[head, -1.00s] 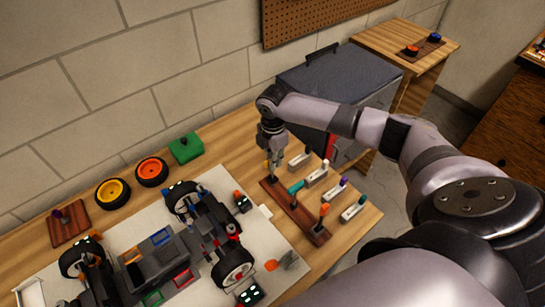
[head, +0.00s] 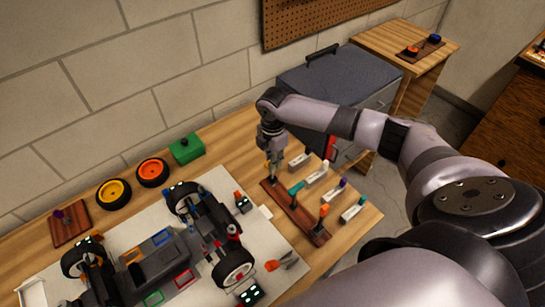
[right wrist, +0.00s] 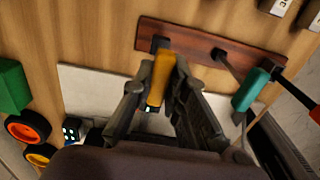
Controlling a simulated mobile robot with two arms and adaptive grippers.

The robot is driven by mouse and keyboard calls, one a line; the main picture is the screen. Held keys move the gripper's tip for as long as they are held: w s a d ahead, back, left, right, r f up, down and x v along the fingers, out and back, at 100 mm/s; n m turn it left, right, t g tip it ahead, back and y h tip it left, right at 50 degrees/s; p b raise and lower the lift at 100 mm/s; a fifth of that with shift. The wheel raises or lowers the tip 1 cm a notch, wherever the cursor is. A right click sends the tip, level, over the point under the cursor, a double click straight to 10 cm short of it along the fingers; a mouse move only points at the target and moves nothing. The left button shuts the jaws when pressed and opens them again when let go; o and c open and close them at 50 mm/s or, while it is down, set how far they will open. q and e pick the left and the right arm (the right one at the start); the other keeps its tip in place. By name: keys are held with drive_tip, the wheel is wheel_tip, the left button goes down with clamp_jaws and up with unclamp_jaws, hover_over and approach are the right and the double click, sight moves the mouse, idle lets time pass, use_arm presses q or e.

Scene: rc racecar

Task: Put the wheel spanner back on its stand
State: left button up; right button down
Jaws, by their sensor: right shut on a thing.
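A yellow-handled tool (right wrist: 160,82), which I take to be the wheel spanner, stands between the fingers of my right gripper (right wrist: 172,90). The gripper is shut on its handle; in the head view the right gripper (head: 273,168) points down at the far end of the brown wooden stand (head: 303,222). The tool's dark lower end meets the stand's end in the right wrist view (right wrist: 195,43); I cannot tell whether it is fully seated. A teal-handled tool (head: 296,189) and an orange-handled tool (head: 323,211) stand upright on the same stand. My left gripper is not in view.
Several small grey blocks with coloured tops, such as this one (head: 335,189), line the table right of the stand. The racecar (head: 160,260) lies on a white mat to the left. A green box (head: 186,149) and two wheels (head: 152,171) are near the wall.

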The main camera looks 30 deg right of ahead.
drive_tip(key=shift+f+b, duration=0.65)
drive_tip(key=shift+f, duration=0.55)
drive_tip(key=c, duration=1.5)
unclamp_jaws()
wheel_tip(320, 180, up, 12)
drive_tip(key=shift+d+r, duration=0.1)
